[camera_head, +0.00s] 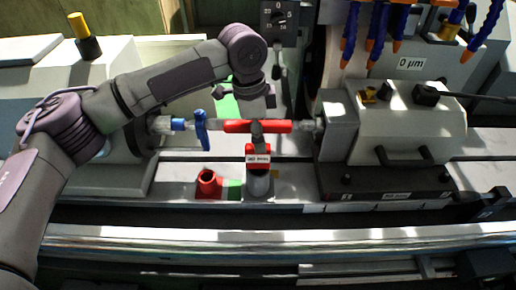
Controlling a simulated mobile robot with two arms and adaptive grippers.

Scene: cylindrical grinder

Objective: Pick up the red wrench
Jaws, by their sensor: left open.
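A red bar (280,126) lies level between the grinder's two centres. Below its middle is a red block (257,152) with a white label, above a grey cylindrical post. A red hollow piece (207,184) sits lower left of the post, beside a green part. No piece has a clear wrench outline, so I cannot tell which is the red wrench. My left gripper (257,104) is open and points down just above the middle of the red bar. Its fingertips are small and partly blend with the grey parts behind. My right gripper is not recognisable here.
A blue clamp (202,130) is left of the bar. The tailstock (400,125) stands at right, with blue coolant hoses (378,25) above it. A bright metal rail (250,242) crosses the front. Dark unidentified parts are at the lower right edge.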

